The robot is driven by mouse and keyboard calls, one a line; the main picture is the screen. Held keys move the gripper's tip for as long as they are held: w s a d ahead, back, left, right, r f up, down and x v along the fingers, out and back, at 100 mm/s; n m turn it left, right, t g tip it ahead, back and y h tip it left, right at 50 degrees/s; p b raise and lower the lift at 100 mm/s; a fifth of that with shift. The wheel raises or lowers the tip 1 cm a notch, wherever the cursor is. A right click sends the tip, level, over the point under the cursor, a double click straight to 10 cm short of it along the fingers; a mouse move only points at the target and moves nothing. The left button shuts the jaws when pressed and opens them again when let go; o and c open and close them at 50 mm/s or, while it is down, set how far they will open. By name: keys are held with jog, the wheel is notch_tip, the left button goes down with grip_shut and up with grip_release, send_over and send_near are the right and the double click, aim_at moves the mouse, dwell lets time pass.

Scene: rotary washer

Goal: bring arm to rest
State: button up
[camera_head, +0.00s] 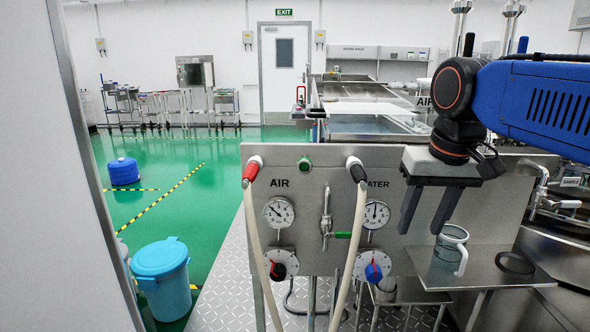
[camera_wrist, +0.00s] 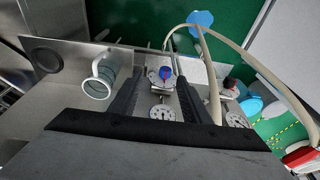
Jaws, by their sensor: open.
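My gripper (camera_head: 426,212) hangs from the blue arm (camera_head: 535,98) at the right of the head view, fingers pointing down. It is open and empty, in front of the right side of the metal AIR/WATER panel (camera_head: 325,262). In the wrist view the two fingers of my gripper (camera_wrist: 158,72) stand apart with the panel's gauge and blue knob showing between them. A pale grey-green mug (camera_head: 450,247) stands on a small metal shelf (camera_head: 480,272) to the lower right of the fingers, apart from them. It also shows in the wrist view (camera_wrist: 100,78), left of the fingers.
The panel carries gauges, a red-black knob (camera_head: 278,270), a blue knob (camera_head: 373,271) and two pale hoses (camera_head: 255,240). A black ring (camera_head: 515,262) lies on the shelf. A blue lidded bin (camera_head: 162,275) stands at lower left. Green floor (camera_head: 180,215) is open at left.

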jog(key=s+d+f+t, duration=0.1)
jog(key=s+d+f, duration=0.1)
jog(key=s+f, duration=0.3)
jog(key=s+d+f+t, duration=0.1)
jog(key=s+d+f, duration=0.2)
jog(key=f, duration=1.1)
jog(key=s, duration=0.3)
jog(key=shift+s+f, duration=0.2)
jog(key=shift+f, duration=0.05)
